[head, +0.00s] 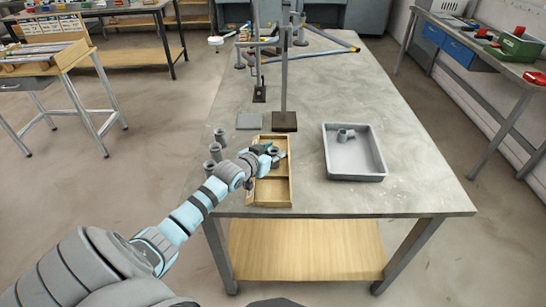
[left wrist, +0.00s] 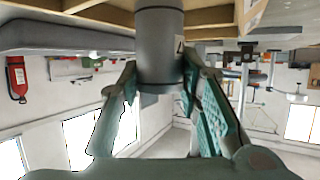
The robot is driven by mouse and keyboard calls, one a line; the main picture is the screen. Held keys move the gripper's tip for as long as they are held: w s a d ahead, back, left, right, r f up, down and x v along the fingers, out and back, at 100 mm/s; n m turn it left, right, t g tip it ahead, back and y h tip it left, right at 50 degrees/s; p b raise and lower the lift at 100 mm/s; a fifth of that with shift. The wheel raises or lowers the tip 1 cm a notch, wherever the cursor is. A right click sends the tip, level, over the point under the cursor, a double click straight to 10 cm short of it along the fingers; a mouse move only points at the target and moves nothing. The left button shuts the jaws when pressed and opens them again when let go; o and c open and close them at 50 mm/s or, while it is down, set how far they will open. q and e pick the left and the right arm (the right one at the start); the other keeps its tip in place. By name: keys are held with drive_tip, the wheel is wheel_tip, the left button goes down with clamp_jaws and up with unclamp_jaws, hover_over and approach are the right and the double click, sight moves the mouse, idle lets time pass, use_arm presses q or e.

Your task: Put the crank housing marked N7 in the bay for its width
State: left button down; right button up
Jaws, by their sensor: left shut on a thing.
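My left gripper (head: 268,155) is shut on a grey cylindrical crank housing (left wrist: 160,48), above the wooden tray with bays (head: 272,196). In the left wrist view the fingers (left wrist: 160,78) clasp the housing on both sides. A dark mark shows at the housing's right edge, too cut off to read. The wooden tray also shows along the top of that view (left wrist: 105,12); I cannot tell whether the housing touches it. In the head view my gripper hides part of the tray and most of the held housing. My right gripper is not in view.
Several grey housings, including one (head: 219,136), stand left of the wooden tray. A grey bin (head: 355,168) to the right holds at least one grey part (head: 345,135). A stand with a dark base (head: 284,122) rises behind the wooden tray. The table's right side is clear.

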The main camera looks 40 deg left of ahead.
use_arm(q)
drive_tip(key=shift+f, duration=0.4)
drive_tip(key=c, duration=1.2)
unclamp_jaws()
drive_tip(key=shift+o, duration=0.2)
drive_tip(key=shift+r, duration=0.15)
drive_tip(key=shift+s+r+p, duration=0.2)
drive_tip(key=shift+s+p, duration=0.1)
drive_tip(key=shift+p, duration=0.05)
drive_tip(key=p+v, duration=0.4)
drive_tip(key=v, duration=0.7)
drive_tip(key=shift+s+r+p, duration=0.1)
drive_tip(key=shift+s+p, duration=0.15)
drive_tip(key=shift+p, duration=0.05)
drive_tip(key=shift+w, duration=0.1)
